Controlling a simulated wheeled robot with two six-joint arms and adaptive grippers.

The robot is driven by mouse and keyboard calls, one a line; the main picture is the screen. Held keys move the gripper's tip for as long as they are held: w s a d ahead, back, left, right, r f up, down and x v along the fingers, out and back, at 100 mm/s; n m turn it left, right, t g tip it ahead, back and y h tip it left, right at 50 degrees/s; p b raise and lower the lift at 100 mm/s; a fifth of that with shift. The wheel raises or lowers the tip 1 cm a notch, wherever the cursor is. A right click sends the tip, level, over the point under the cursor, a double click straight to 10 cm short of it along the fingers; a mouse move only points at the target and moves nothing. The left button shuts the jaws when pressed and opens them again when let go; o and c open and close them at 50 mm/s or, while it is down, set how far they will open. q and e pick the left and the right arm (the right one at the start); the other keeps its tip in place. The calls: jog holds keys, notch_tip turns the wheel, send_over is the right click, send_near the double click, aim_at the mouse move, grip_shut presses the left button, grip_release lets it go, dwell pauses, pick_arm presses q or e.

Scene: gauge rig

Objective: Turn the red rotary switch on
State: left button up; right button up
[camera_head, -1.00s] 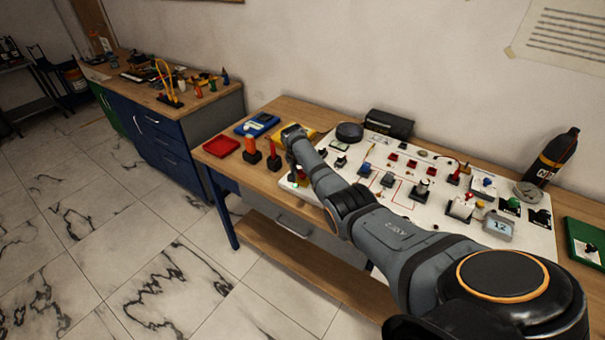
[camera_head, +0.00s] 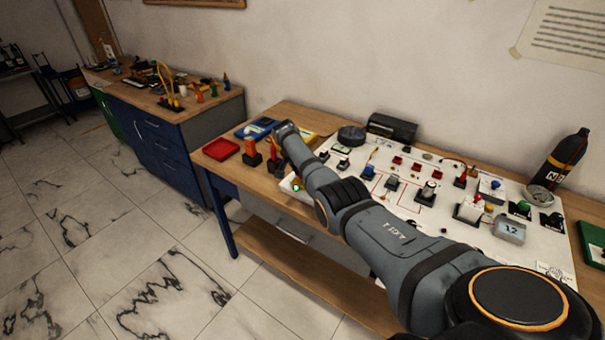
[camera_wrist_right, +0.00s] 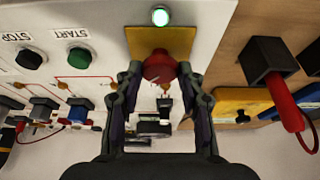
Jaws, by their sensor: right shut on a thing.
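The red rotary switch (camera_wrist_right: 158,67) shows in the right wrist view as a round red knob on a yellow plate (camera_wrist_right: 176,38). A green lamp (camera_wrist_right: 160,16) glows on the panel beside that plate; it also shows in the head view (camera_head: 296,187). My right gripper (camera_wrist_right: 160,76) has its two fingers on either side of the knob and is shut on it. In the head view my right arm reaches across the panel from the lower right and hides the knob and the gripper. My left gripper is in neither view.
The white panel (camera_head: 408,208) carries START (camera_wrist_right: 79,58) and STOP (camera_wrist_right: 29,59) buttons, wires and several switches. Black holders with orange-red handles (camera_head: 250,147) and a red tray (camera_head: 220,149) stand close left of my right arm. A dark bottle (camera_head: 564,158) stands at the back right.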

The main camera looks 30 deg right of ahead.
jog(key=o, duration=1.2)
jog(key=shift+f, duration=0.1)
jog(key=shift+c, duration=0.2)
jog(key=v, duration=1.2)
jog(key=shift+w, duration=0.1)
